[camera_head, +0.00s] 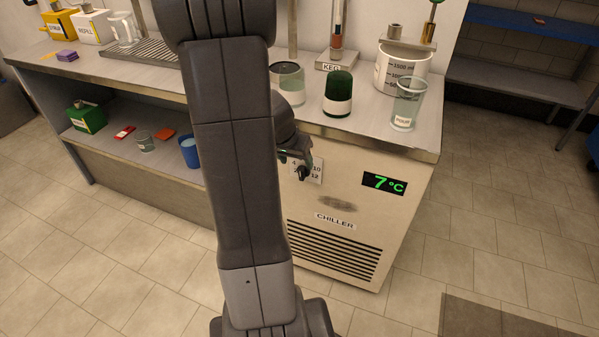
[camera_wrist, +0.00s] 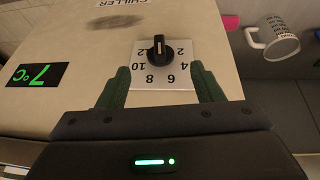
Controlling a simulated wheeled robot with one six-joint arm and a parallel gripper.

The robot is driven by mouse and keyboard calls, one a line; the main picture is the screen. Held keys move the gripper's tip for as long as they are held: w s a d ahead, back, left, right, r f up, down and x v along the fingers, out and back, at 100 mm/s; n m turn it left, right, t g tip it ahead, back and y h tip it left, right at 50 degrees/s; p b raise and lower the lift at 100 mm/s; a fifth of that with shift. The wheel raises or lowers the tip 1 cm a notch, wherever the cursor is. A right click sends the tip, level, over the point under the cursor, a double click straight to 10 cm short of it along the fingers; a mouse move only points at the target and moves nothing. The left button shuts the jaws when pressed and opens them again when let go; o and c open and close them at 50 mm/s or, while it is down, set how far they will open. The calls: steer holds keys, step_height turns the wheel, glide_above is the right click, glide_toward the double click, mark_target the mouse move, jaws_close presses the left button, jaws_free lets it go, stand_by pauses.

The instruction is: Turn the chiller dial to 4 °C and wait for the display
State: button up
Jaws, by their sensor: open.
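The chiller (camera_head: 345,195) is a cream cabinet under the counter, with a vent below. Its display (camera_head: 383,184) reads 7 °C in green and also shows in the wrist view (camera_wrist: 36,75). In the wrist view, upside down, the black dial (camera_wrist: 158,50) sits on a white plate (camera_wrist: 160,78) numbered 2 to 12. A pale line on its knob lies between the 6–8 side and the opposite side; I cannot tell which end points. My gripper (camera_wrist: 159,70) is open, its green fingers apart just short of the dial, not around it. In the head view my arm partly hides the plate (camera_head: 316,172).
A lower shelf at left holds a green box (camera_head: 87,118) and a blue cup (camera_head: 190,152). The tiled floor at right is largely clear.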

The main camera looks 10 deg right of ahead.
mark_target(300, 170)
steer(key=b+x, duration=0.1)
steer(key=x, duration=0.6)
steer(key=shift+b, duration=0.35)
steer(key=c, duration=0.9)
